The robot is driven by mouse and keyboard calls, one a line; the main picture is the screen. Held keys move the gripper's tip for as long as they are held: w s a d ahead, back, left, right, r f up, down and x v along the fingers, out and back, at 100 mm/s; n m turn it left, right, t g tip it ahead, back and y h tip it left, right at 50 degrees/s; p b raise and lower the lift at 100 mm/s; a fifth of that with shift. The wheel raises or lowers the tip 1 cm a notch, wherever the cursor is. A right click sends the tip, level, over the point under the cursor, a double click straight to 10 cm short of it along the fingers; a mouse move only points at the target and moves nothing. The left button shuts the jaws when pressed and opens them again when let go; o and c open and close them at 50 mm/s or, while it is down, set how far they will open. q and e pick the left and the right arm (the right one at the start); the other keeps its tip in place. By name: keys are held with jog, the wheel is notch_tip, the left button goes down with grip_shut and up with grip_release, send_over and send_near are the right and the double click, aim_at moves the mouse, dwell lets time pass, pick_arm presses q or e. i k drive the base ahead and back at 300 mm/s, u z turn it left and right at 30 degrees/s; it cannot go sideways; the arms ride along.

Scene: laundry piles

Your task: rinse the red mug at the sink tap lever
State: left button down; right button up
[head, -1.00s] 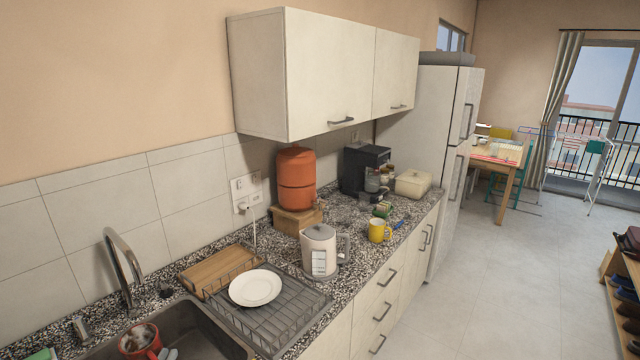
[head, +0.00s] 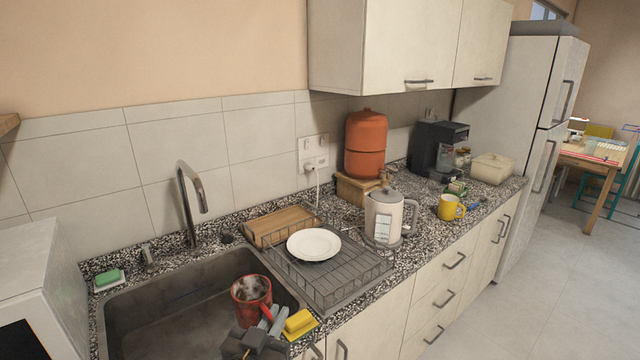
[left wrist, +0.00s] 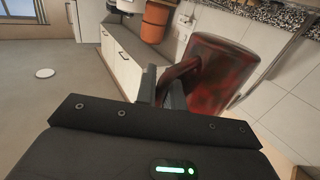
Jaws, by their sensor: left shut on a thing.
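The red mug (head: 250,312) is over the right part of the sink basin (head: 150,318), opening upward, with whitish and dark marks inside. My left gripper (head: 268,326) is shut on it at its front right side. In the left wrist view, the fingers (left wrist: 161,88) are on the handle of the mug (left wrist: 218,72). The tap (head: 187,190) arches behind the sink, left of and behind the mug. A short metal lever (head: 148,258) stands left of the tap base. I see no water running. My right gripper is not in view.
A yellow sponge (head: 299,322) lies by the sink's right edge, close to my left gripper. The drying rack (head: 345,280) with a white plate (head: 313,244) stands right of the sink. Green soap (head: 107,278) sits at the left. A kettle (head: 385,215) stands beyond the rack.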

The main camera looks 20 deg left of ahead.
aim_at(146, 248)
jog(key=z, duration=0.5)
jog(key=i, duration=0.65)
jog(key=u, duration=3.45)
jog(key=i, duration=0.5)
jog(key=u, duration=0.15)
